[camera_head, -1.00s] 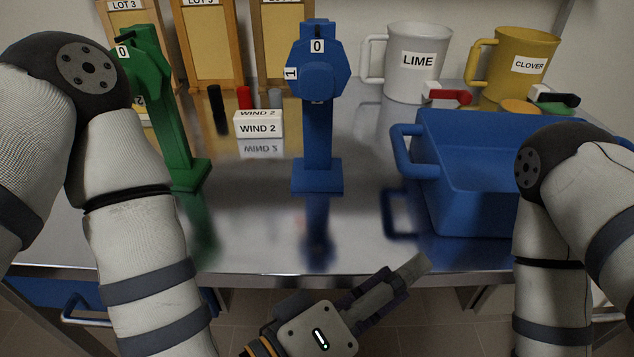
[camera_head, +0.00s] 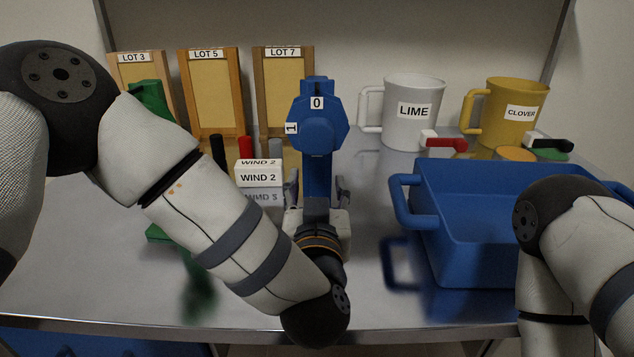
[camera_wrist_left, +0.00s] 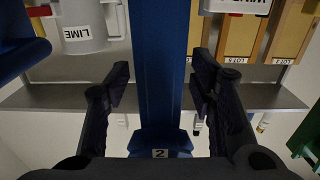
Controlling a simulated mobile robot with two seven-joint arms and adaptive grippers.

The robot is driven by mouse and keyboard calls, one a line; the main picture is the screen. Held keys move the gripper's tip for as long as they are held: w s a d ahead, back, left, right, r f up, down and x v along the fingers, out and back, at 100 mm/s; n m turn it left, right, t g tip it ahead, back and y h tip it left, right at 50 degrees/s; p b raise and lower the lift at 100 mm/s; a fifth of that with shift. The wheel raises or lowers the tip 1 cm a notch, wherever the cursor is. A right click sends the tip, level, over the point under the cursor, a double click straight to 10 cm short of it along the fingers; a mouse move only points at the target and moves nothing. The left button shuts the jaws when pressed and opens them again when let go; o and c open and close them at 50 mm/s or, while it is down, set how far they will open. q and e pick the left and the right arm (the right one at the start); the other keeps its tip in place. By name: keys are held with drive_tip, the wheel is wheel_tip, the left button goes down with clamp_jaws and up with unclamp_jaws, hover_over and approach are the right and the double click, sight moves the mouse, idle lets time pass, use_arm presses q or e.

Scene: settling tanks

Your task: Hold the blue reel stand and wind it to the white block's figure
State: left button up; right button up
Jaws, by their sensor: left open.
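The blue reel stand (camera_head: 318,128) stands upright on the metal counter. Its head shows 0 on top and 1 on the left side. The white block (camera_head: 259,179) left of it reads "WIND 2". My left gripper (camera_head: 317,186) is open in front of the stand, a finger on each side of its post. The left wrist view shows the blue post (camera_wrist_left: 158,75) between the open fingers (camera_wrist_left: 161,82), with gaps on both sides, and a label "2" low in the picture. The gripper and wrist hide the stand's base. My right gripper is out of view.
The green reel stand (camera_head: 152,98) is partly hidden behind my left arm. A blue crate (camera_head: 470,238) stands at right. The white LIME mug (camera_head: 412,130), yellow CLOVER mug (camera_head: 515,95) and LOT frames (camera_head: 210,90) stand behind. Dark, red and grey cylinders stand behind the block.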

use_arm(q)
drive_tip(key=shift+w, duration=1.35)
clamp_jaws()
unclamp_jaws()
drive_tip(key=shift+s, duration=0.15)
drive_tip(key=s, duration=1.1)
drive_tip(key=shift+s, duration=0.4)
